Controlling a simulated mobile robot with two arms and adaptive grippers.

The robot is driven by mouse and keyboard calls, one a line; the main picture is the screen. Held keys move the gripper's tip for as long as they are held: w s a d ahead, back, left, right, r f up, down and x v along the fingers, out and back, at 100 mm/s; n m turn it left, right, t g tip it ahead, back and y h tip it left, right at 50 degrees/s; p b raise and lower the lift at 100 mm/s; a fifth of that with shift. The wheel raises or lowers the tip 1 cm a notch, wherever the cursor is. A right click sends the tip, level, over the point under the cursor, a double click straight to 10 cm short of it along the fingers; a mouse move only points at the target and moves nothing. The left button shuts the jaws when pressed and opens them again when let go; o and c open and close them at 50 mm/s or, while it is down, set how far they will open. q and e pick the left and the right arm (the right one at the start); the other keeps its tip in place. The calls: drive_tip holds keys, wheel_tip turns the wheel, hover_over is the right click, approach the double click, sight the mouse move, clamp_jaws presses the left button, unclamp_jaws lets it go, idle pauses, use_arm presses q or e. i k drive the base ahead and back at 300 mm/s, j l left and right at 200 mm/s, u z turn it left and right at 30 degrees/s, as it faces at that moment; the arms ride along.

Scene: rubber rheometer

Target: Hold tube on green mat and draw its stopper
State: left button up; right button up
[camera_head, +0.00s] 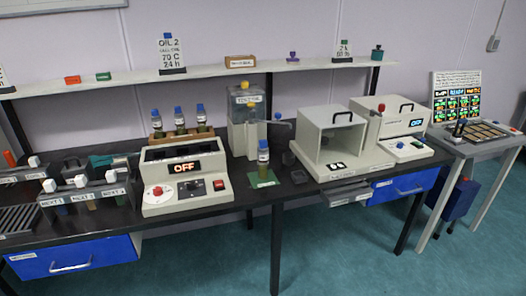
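A tube (263,160) with a blue stopper (263,144) stands upright on a small green mat (268,182) on the black bench, near its front edge. The stopper sits on top of the tube. A pale label is on the tube. Neither of my grippers shows in the head view, and nothing holds the tube.
A grey heater (186,182) reading OFF is left of the mat, with several blue-capped tubes (179,120) in a rack behind. A white machine (245,112) stands behind the mat. An open-fronted box (330,137) is to the right. Little bare bench (238,170) surrounds the mat.

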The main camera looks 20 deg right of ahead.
sight(262, 147)
drive_tip(key=i+l, duration=0.85)
